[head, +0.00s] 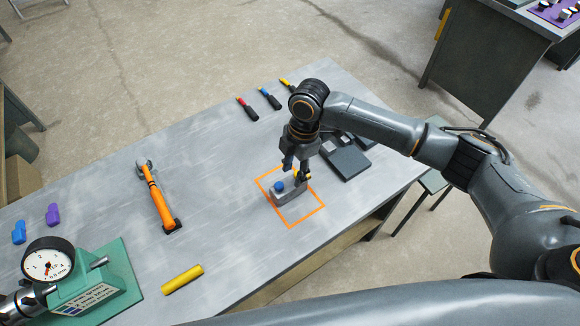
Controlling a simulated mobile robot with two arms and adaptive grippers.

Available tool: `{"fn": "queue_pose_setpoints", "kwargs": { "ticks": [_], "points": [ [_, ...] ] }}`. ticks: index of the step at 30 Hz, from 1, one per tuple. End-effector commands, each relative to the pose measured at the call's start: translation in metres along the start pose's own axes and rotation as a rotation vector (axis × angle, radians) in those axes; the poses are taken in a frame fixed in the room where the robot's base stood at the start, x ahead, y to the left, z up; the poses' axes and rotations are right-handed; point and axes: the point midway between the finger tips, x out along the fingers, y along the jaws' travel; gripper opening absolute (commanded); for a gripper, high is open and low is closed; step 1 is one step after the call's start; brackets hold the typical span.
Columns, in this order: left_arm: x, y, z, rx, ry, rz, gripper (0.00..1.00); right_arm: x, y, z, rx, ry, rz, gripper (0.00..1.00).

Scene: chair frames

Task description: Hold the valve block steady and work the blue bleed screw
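The grey valve block (285,195) sits on the workbench inside an orange outlined square. The blue bleed screw (279,187) stands on its left part, and a small yellow part shows at its right end, partly behind a finger. My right gripper (296,168) points down from above over the block's right end. Its two fingers are a little apart, with a narrow gap between them. I cannot tell whether they touch or clamp the block. The blue screw is clear of the fingers. My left gripper is not in view.
An orange-handled tool (157,197) lies left of the block, and a yellow cylinder (183,280) nearer me. A gauge (48,260) on a green base stands front left. Red, blue and yellow-handled tools (264,98) lie at the back. A dark grey tray (347,162) is right of my gripper.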

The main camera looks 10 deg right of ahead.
Motion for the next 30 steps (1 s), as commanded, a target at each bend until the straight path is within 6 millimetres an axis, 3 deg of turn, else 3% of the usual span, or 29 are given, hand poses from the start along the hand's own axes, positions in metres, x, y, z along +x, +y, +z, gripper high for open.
{"fn": "queue_pose_setpoints", "kwargs": {
  "ticks": [14, 24, 28, 29, 30],
  "points": [
    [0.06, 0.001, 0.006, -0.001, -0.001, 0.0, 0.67, 0.056, 0.001, 0.002, -0.001, -0.001, 0.004, 0.4],
    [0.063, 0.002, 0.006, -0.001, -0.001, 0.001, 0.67, 0.076, 0.001, 0.0, 0.001, 0.0, 0.003, 0.4],
    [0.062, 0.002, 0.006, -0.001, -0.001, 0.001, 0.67, 0.075, 0.001, 0.0, 0.001, 0.0, 0.003, 0.13],
    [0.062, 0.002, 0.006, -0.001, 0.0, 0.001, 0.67, 0.075, 0.001, 0.0, 0.001, 0.0, 0.003, 0.39],
    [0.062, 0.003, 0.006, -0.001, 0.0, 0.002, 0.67, 0.075, 0.001, 0.0, 0.001, 0.0, 0.003, 0.31]
  ]
}}
